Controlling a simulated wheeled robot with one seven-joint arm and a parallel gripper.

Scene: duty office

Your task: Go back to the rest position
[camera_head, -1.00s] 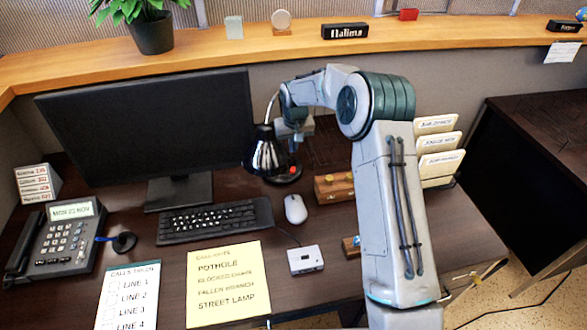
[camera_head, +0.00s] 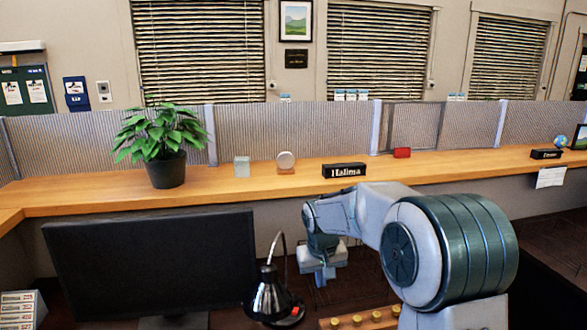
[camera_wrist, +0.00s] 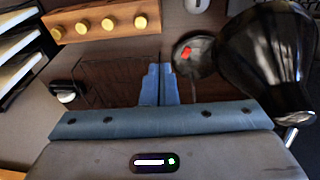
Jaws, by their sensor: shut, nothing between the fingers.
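My gripper (camera_wrist: 159,85) shows in the wrist view with its two blue fingers together and nothing between them. It points down over the dark desk top (camera_wrist: 112,88). In the head view my gripper (camera_head: 322,274) hangs right of the black desk lamp (camera_head: 268,296), in front of the wooden ledge. The fingertips are small there. In the wrist view the lamp's black shade (camera_wrist: 265,50) is just right of the fingers, and its round base with a red button (camera_wrist: 187,53) lies beyond them.
The monitor (camera_head: 150,265) stands left of the lamp. A wooden box with brass knobs (camera_wrist: 100,23) lies near the gripper, with a file rack (camera_wrist: 18,50) beside it. The ledge (camera_head: 230,187) holds a plant (camera_head: 165,150) and the Halima nameplate (camera_head: 344,170).

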